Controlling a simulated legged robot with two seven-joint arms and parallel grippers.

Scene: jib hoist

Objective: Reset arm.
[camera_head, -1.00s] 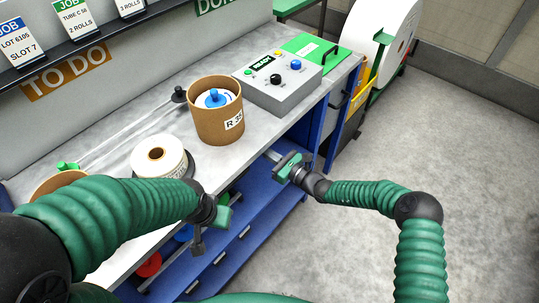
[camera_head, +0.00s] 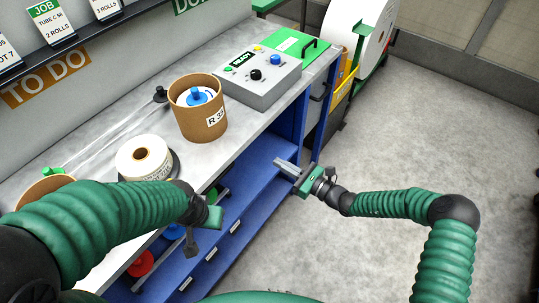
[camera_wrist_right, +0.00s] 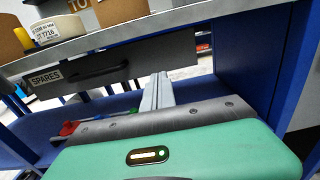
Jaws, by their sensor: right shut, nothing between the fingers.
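My right gripper (camera_head: 282,164) is shut and empty, beside the front of the blue bench, below the worktop edge. In the right wrist view its two fingers (camera_wrist_right: 156,94) lie together, pointing toward a dark drawer marked SPARES (camera_wrist_right: 110,62). My left gripper (camera_head: 190,243) hangs in front of the bench, its fingers pointing down. Its finger gap cannot be made out. Both green-sleeved arms are bent and apart from each other.
On the grey worktop (camera_head: 115,130) stand a cardboard tube (camera_head: 196,122) with a blue knob, a white roll (camera_head: 143,160) and a grey control box (camera_head: 258,82). A blue shelf (camera_head: 245,200) lies below. The floor (camera_head: 410,130) at right is clear.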

